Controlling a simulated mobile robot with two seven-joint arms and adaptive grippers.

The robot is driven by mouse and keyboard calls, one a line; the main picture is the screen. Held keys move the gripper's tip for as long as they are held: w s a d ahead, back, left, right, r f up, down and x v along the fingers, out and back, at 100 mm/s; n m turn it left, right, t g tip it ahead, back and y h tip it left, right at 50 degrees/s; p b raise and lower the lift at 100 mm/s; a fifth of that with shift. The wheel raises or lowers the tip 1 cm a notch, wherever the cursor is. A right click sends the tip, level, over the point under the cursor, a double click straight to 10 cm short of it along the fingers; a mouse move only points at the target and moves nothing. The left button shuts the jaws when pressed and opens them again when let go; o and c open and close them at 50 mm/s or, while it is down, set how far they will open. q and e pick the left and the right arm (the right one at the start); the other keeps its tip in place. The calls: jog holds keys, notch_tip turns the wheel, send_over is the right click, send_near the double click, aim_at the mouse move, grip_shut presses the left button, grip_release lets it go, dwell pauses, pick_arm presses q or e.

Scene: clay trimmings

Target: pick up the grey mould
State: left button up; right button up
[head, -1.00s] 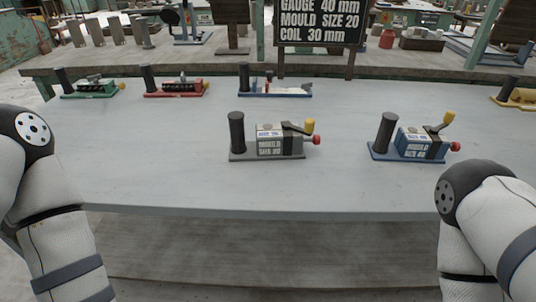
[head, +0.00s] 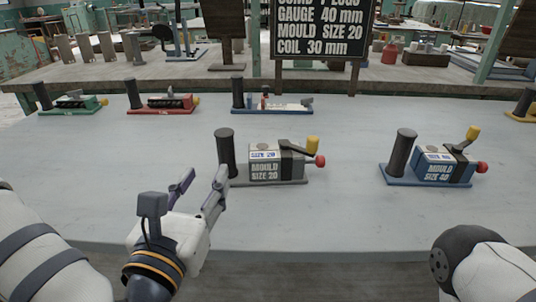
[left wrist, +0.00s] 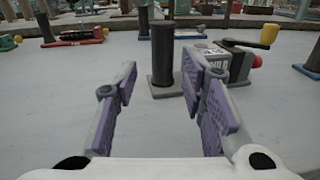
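The grey mould (head: 275,164) stands on a grey base on the table, labelled "MOULD SIZE 20". It has a black upright post (head: 226,153) at its left, a yellow-tipped lever and a red knob at its right. My left gripper (head: 202,183) is open and empty, just left of and nearer than the mould, apart from it. In the left wrist view the post (left wrist: 162,55) shows between the open fingers (left wrist: 165,108), farther off. The mould's block (left wrist: 222,62) is partly hidden behind the right finger. My right gripper is out of view; only my right arm shows.
A blue mould (head: 440,167) marked size 40 stands to the right. Green (head: 72,103), red (head: 163,103) and blue (head: 272,108) devices line the table's back, with a yellow one (head: 523,108) at far right. A sign (head: 318,30) stands behind. The front table area is clear.

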aim_at(223, 149)
pick_arm(q)
jog(key=w, duration=0.3)
jog(key=w+d, duration=0.1)
jog(key=w, duration=0.6)
jog(key=shift+w+d+r+p, duration=0.15)
jog(key=shift+d+r+p, duration=0.15)
jog(key=shift+d+p, duration=0.1)
jog(key=shift+w+f, duration=0.1)
jog(key=shift+w, duration=0.35)
grip_shut()
